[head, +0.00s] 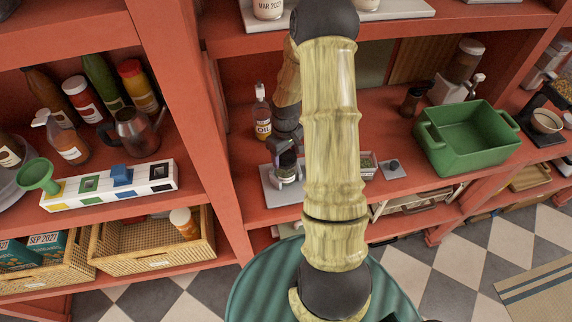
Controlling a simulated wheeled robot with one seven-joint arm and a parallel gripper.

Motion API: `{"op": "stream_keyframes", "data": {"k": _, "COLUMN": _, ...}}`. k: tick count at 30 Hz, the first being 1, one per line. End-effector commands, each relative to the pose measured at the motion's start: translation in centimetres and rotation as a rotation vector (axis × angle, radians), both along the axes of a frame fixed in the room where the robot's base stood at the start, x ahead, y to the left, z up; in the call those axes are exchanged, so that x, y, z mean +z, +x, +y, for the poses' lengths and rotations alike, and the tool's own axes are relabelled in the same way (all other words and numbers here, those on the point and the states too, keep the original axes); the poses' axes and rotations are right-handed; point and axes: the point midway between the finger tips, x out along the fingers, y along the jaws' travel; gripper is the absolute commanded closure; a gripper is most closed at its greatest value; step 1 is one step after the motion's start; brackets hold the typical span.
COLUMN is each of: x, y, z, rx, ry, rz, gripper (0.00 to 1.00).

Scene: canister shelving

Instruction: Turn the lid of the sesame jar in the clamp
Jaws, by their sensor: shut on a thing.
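A small dark jar (286,174), which I take for the sesame jar, stands upright in the clamp on a pale grey base plate (268,189) on the middle shelf. My gripper (285,158) comes down from above and is shut at the top of the jar, around its lid. The lid itself is mostly hidden by the fingers and too small to make out. My arm covers the area just right of the jar. The jar's label cannot be read from here.
An oil bottle (262,112) stands close behind-left of the clamp. A small tray (367,166) and a grey plate with a knob (391,169) lie to the right. A green crate (467,140) stands farther right. A shelf upright (190,110) borders the left.

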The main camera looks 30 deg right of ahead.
Motion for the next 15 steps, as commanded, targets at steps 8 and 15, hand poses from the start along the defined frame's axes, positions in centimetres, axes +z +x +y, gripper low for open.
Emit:
{"op": "stream_keyframes", "data": {"k": 8, "x": 0.33, "y": -0.09, "z": 0.03, "rx": 0.421, "ry": 0.003, "rz": 0.002, "gripper": 0.66}}
{"op": "stream_keyframes", "data": {"k": 15, "x": 0.33, "y": -0.14, "z": 0.1, "rx": 0.775, "ry": 0.001, "rz": 0.004, "gripper": 0.66}}
